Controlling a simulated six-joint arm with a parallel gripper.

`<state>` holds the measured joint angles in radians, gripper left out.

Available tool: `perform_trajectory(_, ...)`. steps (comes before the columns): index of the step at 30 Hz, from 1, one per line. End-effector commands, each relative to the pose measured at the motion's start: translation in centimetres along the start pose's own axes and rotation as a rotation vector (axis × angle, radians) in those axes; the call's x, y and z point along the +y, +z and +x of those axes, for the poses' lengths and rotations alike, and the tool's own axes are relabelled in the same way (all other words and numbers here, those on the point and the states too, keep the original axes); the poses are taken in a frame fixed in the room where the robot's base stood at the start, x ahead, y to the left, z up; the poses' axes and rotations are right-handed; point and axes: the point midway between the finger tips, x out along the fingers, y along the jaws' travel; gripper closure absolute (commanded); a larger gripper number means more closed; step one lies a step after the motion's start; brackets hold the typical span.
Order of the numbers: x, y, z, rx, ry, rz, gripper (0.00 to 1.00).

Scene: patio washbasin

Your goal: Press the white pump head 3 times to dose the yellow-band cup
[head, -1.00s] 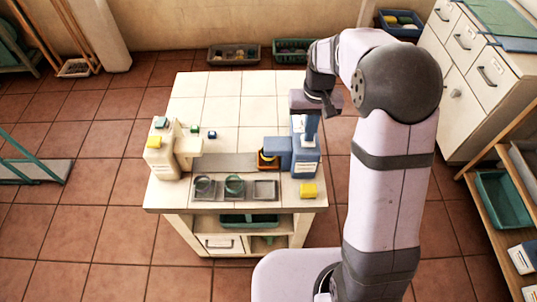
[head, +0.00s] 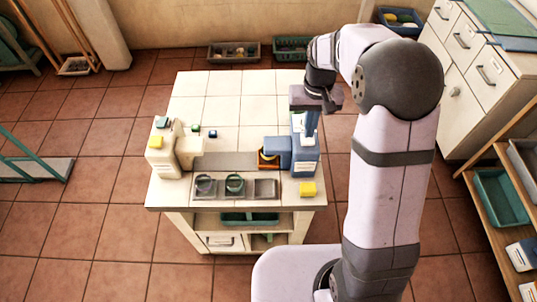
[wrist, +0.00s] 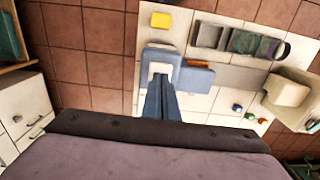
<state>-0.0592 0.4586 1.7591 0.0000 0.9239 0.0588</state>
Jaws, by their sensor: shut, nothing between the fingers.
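The blue dispenser (head: 305,165) stands at the right side of the table, and its arm reaches left. Its white pump head (wrist: 160,68) shows on top in the wrist view, just beyond my fingertips. The cup with a yellow-orange band (head: 268,159) sits beneath the end of that arm, partly hidden by it. My gripper (head: 311,137) is shut and empty, with its fingers pointing down over the blue dispenser. The fingertips also show in the wrist view (wrist: 158,80), overlapping the edge of the pump head. I cannot tell whether they touch it.
A cream dispenser (head: 162,165) stands at the left. A grey tray (head: 265,189) at the front holds a dark cup (head: 205,184) and a green-banded cup (head: 235,183). A yellow block (head: 308,189) lies right of the tray.

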Motion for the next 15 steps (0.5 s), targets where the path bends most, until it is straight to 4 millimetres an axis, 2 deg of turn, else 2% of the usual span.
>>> perform_trajectory(5,0.0,0.0,-0.9,0.0,0.0,0.0,1.0)
perform_trajectory(15,0.0,0.0,-4.0,0.001,0.0,0.0,1.0)
